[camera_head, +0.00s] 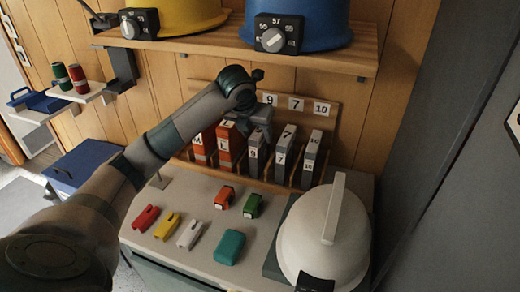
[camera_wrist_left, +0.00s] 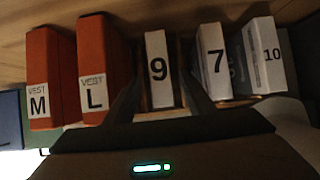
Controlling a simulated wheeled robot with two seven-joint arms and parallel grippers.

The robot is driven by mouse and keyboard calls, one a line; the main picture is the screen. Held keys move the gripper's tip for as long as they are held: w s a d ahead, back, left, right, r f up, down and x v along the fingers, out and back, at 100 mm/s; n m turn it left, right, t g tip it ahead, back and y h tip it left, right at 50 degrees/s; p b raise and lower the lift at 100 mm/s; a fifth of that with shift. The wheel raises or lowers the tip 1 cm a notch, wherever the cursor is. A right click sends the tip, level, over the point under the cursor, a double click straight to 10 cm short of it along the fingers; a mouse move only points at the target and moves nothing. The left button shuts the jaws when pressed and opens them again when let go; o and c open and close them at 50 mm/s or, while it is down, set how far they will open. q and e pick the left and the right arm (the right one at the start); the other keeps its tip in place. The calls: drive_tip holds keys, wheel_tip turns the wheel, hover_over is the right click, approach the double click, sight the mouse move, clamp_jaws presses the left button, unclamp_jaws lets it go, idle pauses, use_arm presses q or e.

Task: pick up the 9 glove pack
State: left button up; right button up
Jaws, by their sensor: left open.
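The 9 glove pack (camera_head: 253,158) is a narrow, upright pack with a white label, standing in the wooden rack between the orange L vest pack and the 7 pack. In the left wrist view the 9 pack (camera_wrist_left: 158,68) stands upright in the middle. My left gripper (camera_head: 258,132) is over the top of the 9 pack in the head view and hides part of it. In the left wrist view my open left gripper (camera_wrist_left: 163,82) has one dark finger on each side of the 9 pack. Whether the fingers touch it, I cannot tell. My right gripper is not in view.
Orange vest packs M (camera_wrist_left: 50,75) and L (camera_wrist_left: 93,65) stand left of it, packs 7 (camera_wrist_left: 213,62) and 10 (camera_wrist_left: 263,55) right. A white helmet (camera_head: 325,235) and several small coloured items, including a teal one (camera_head: 230,246), lie in front. A shelf (camera_head: 330,52) overhangs behind.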

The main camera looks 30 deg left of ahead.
use_arm(q)
drive_tip(key=shift+w+f, duration=0.1)
drive_tip(key=shift+w+f+p, duration=0.15)
drive_tip(key=shift+f+p, duration=0.05)
drive_tip(key=shift+p, duration=0.25)
drive_tip(key=p+x, duration=0.1)
drive_tip(key=x, duration=0.2)
drive_tip(key=shift+w+p, duration=0.1)
drive_tip(key=shift+p, duration=0.2)
drive_tip(key=shift+w+f, duration=0.3)
drive_tip(key=shift+f, duration=0.3)
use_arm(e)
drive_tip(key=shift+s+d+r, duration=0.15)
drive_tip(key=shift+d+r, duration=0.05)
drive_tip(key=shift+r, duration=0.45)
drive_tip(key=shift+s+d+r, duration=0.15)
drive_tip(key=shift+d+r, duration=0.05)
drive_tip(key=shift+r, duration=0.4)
use_arm(q)
drive_tip(key=c, duration=1.2)
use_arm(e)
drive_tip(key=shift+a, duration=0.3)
